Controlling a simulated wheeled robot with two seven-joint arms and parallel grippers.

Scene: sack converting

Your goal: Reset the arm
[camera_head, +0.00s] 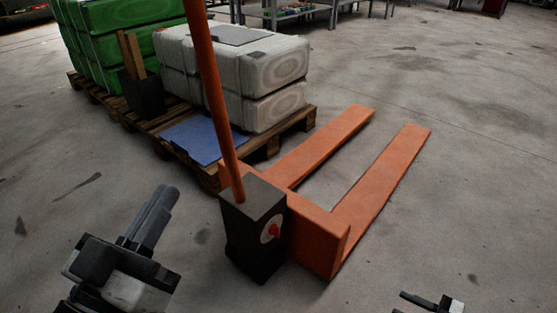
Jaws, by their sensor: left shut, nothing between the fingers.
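My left gripper (152,214) comes in at the lower left, over the concrete floor. Its dark fingers are together and hold nothing. It is apart from the pallet jack and the pallet. Part of my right gripper (420,300) shows at the bottom edge on the right. Most of it is cut off by the frame, and I cannot tell whether its fingers are open or shut.
An orange pallet jack (318,228) with an upright handle stands in the middle. Behind it, a wooden pallet (268,147) bears white sacks (273,72), green sacks (120,40), a blue sheet (203,140) and a dark box (143,95). The floor (470,170) at right is clear.

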